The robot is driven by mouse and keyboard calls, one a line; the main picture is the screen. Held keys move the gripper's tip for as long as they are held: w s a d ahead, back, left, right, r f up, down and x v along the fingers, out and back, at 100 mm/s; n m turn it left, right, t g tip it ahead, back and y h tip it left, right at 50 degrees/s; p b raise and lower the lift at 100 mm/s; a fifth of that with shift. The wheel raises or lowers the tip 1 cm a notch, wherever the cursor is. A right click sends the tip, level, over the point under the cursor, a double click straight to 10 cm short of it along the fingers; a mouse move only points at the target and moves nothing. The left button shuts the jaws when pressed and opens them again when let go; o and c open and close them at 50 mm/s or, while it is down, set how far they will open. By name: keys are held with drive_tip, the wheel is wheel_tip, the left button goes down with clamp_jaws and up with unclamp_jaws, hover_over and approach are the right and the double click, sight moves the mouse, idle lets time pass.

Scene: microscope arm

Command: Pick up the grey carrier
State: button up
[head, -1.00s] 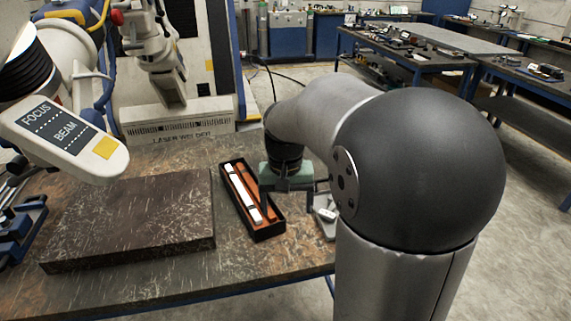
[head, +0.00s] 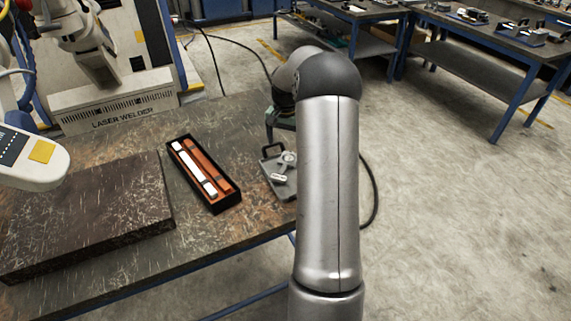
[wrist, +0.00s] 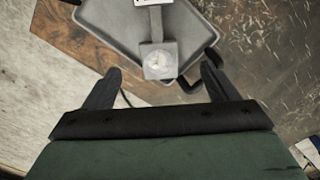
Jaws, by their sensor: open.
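The grey carrier (head: 270,168) is a shallow tray on the workbench near its right edge, with a dark handle at its far end, a round fitting and a white label. My arm hides its right side in the head view. In the wrist view the carrier (wrist: 105,20) fills the top middle, with a small grey block bearing a round pale disc (wrist: 158,62). My gripper (wrist: 160,70) is open and empty, its fingertips pointing toward the carrier's near edge. A black curved part shows by the right fingertip. In the head view my arm hides the fingers.
A black case (head: 205,177) with orange lining and a white bar lies left of the carrier. A dark stone slab (head: 90,215) sits further left. A laser welder (head: 115,100) stands behind. Other benches (head: 490,50) are at the back right. Open floor lies to the right.

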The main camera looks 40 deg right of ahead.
sight(286, 162)
wheel_tip(286, 162, down, 8)
drive_tip(key=shift+s+d+f+p, duration=0.1)
drive_tip(key=shift+d+p, duration=0.05)
drive_tip(key=shift+p, duration=0.8)
drive_tip(key=c, duration=1.2)
